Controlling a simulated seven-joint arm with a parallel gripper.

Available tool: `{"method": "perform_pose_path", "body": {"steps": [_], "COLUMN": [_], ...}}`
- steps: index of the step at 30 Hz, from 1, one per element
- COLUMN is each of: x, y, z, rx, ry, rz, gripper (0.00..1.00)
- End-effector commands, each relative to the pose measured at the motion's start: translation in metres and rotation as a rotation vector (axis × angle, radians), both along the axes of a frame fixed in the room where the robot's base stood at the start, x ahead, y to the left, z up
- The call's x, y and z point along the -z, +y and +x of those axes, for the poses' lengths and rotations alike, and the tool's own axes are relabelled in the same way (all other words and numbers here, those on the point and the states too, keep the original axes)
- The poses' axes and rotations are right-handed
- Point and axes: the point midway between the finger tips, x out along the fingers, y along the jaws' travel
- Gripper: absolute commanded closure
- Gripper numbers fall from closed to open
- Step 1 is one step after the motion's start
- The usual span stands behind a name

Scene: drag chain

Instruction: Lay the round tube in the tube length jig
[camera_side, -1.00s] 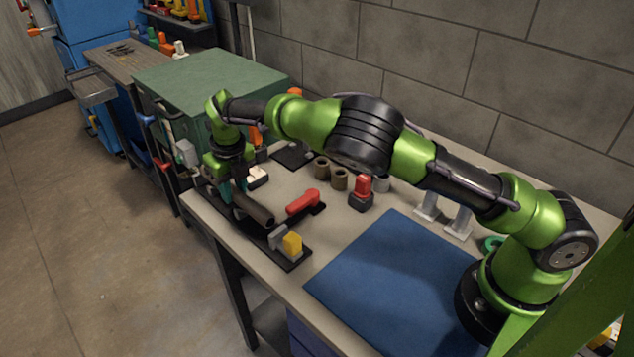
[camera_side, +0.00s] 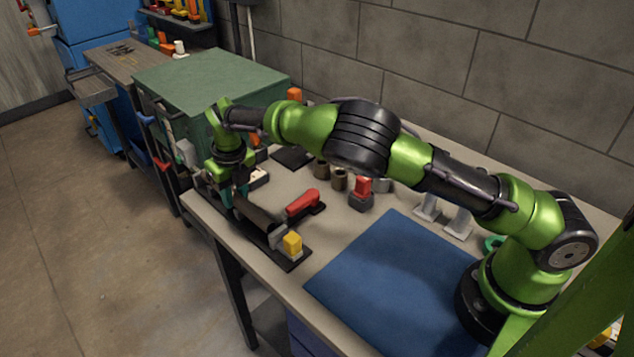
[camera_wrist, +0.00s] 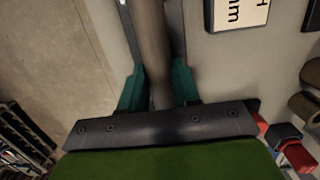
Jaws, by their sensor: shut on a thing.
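The round tube (camera_side: 259,217) is dark grey-brown. In the side view it lies low along the tube length jig (camera_side: 289,262), a long black base with an upright grey block and a yellow block (camera_side: 292,244) at its near end. The tube's near end is close to the grey block; I cannot tell if they touch. My gripper (camera_side: 238,196) is shut on the tube. In the wrist view the tube (camera_wrist: 152,45) runs between the teal fingers (camera_wrist: 157,88), over the jig's dark base (camera_wrist: 177,28). Whether the tube rests fully on the jig is unclear.
A red-handled clamp (camera_side: 302,203) lies just right of the jig. Short brown cylinders (camera_side: 339,179) and a red-topped block (camera_side: 361,191) stand behind it. A blue mat (camera_side: 395,280) covers the right part of the bench. The bench's left edge is close to the jig.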

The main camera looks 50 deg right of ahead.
Motion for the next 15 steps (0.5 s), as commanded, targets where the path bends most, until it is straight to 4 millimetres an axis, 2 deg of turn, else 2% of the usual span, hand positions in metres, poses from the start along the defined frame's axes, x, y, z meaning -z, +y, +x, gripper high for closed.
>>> {"method": "perform_pose_path", "body": {"steps": [7, 8, 13, 15], "x": [-0.0006, -0.0007, -0.0005, -0.0004], "y": [-0.0001, -0.0001, -0.0001, -0.0001], "z": [0.0004, 0.0004, 0.0003, 0.0003], "rx": [-0.001, -0.001, -0.001, -0.001], "ry": [-0.002, -0.002, -0.001, -0.001], "rz": [0.000, 0.000, 0.000, 0.000], "gripper": [1.00, 0.66, 0.40, 0.39]}}
